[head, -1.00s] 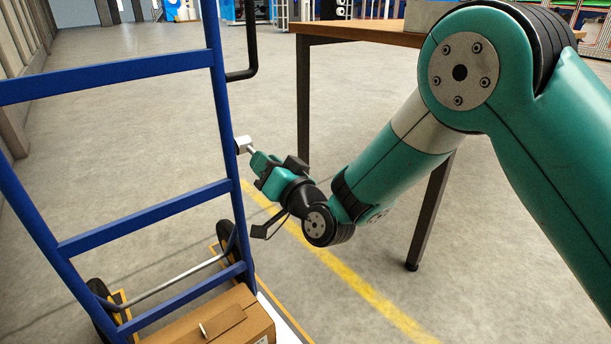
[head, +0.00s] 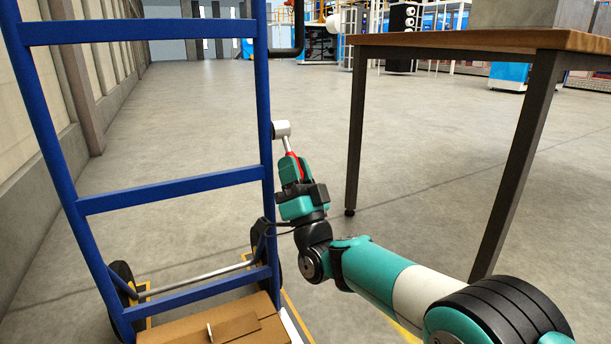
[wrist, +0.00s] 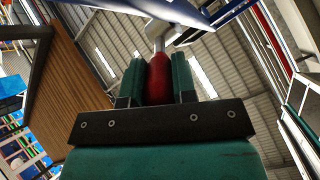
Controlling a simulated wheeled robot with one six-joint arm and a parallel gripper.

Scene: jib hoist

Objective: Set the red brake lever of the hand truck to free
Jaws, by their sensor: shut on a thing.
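The hand truck (head: 170,192) is a blue tubular frame standing at left in the head view. Its brake lever (head: 288,144) has a grey metal shaft and a red grip. The shaft hangs steeply down, leaning slightly right, from a pale hub (head: 281,129) on the right upright. My gripper (head: 293,166) is shut on the red grip, just right of that upright. In the wrist view the red grip (wrist: 157,76) sits between the two green fingers. Much of the grip is hidden by the fingers in the head view. I see no readable free or brake mark.
A wooden-topped table (head: 470,40) with dark legs stands at right, close to my arm. A cardboard box (head: 220,325) sits low on the hand truck. Open floor lies behind.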

